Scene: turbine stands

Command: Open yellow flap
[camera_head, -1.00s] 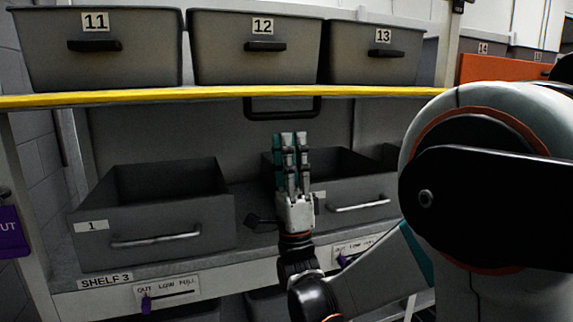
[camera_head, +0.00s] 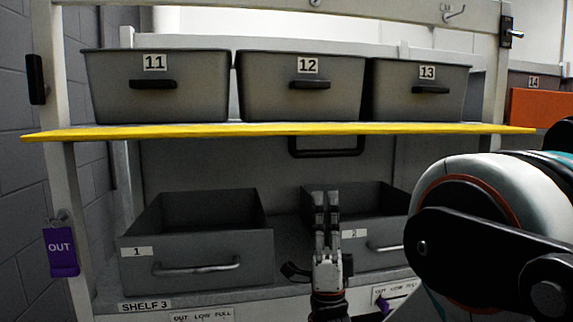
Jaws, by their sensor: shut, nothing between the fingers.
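The yellow flap (camera_head: 280,131) is a long thin horizontal strip across the shelf unit, just under the row of upper bins. It spans nearly the full width of the unit. My gripper (camera_head: 326,197) points upward, with its fingers together and empty. It is below the strip in the picture and apart from it, in front of drawer 2 (camera_head: 352,247). A dark handle (camera_head: 326,154) shows under the strip on the back panel. My arm hides the right part of the lower shelf.
Grey bins 11 (camera_head: 155,95), 12 (camera_head: 300,92) and 13 (camera_head: 425,95) stand above the strip. Drawer 1 (camera_head: 196,259) is at lower left. A purple OUT tag (camera_head: 60,252) hangs on the left post. Open space lies between the strip and the drawers.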

